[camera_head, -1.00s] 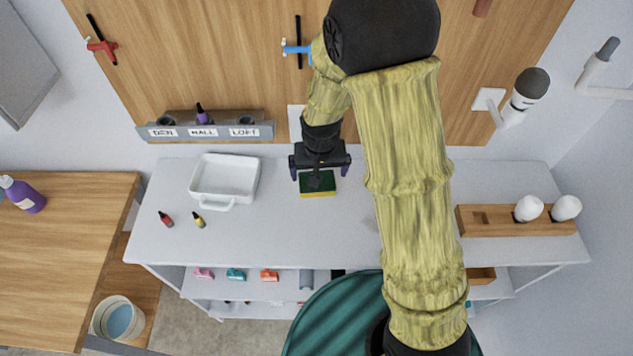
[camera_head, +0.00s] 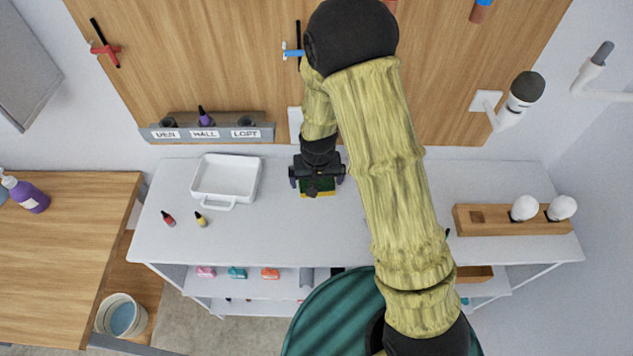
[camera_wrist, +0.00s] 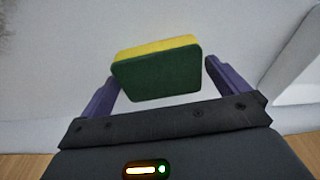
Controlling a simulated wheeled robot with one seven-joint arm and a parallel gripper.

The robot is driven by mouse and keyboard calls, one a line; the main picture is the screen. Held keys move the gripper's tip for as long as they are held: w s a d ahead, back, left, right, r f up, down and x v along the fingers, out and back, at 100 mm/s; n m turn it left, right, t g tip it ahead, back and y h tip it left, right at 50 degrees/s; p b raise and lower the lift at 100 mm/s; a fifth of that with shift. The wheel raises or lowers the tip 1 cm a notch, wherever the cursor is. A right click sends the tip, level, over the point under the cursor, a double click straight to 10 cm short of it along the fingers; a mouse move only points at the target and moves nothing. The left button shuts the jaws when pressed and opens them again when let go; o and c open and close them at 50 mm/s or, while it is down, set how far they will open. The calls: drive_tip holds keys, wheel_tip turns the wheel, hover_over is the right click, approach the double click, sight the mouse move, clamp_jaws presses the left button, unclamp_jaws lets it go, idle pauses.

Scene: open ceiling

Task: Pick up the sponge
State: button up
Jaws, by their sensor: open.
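The sponge (camera_head: 318,193) is yellow with a dark green face and lies on the white counter (camera_head: 270,235). My gripper (camera_head: 317,180) is above it in the head view and hides much of it. In the wrist view the whole sponge (camera_wrist: 157,70) shows, green face toward the camera and a yellow edge beyond. My gripper's two purple fingers (camera_wrist: 160,80) are open, one on each side of the sponge, with a gap visible on both sides.
A white dish (camera_head: 227,178) stands left of the sponge. Small red (camera_head: 168,218) and yellow (camera_head: 201,219) bottles stand in front of it. A wooden holder (camera_head: 490,222) with white bulbs is at the right. A grey labelled rack (camera_head: 225,133) is on the back wall. The counter middle is clear.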

idle(0.3)
drive_tip(key=c, duration=0.8)
wheel_tip(320, 180, up, 10)
drive_tip(key=b, duration=0.1)
drive_tip(key=shift+b, duration=0.3)
drive_tip(key=o, duration=0.4)
drive_tip(key=c, duration=0.3)
